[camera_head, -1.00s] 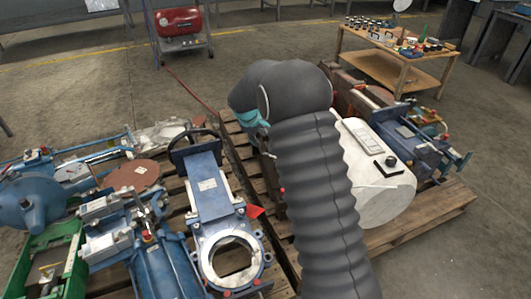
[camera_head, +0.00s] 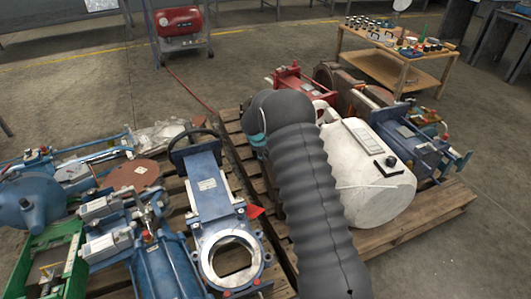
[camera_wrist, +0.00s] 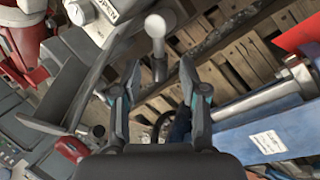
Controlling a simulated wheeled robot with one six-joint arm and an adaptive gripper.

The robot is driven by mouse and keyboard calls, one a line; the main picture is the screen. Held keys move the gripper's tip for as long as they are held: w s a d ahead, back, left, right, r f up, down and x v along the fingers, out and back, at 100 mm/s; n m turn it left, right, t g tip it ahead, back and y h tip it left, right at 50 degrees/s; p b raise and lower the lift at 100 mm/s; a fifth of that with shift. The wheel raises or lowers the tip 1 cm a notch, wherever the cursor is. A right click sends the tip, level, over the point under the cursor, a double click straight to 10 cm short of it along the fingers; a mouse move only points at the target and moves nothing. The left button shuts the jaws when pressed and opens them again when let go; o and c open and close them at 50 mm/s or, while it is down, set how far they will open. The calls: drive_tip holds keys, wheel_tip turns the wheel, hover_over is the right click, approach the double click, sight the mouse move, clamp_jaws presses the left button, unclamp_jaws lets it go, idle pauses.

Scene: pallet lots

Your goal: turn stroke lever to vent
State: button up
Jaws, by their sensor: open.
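A lever with a pale grey ball knob (camera_wrist: 155,26) and a short grey stem shows in the wrist view, just beyond and between my fingertips. A white plate with lettering that appears to read "OPEN" (camera_wrist: 104,16) is to its left. My gripper (camera_wrist: 160,72) is open, with one finger on each side of the stem's line; I cannot tell whether either touches it. In the head view my arm hides the lever and most of the gripper. No "vent" mark is legible.
A white cylinder (camera_head: 375,200) and a red machine (camera_head: 297,88) are on the right pallet. A wooden bench (camera_head: 395,68) stands behind.

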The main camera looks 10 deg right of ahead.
drive_tip(key=shift+w+f, duration=0.1)
drive_tip(key=shift+f, duration=0.05)
clamp_jaws()
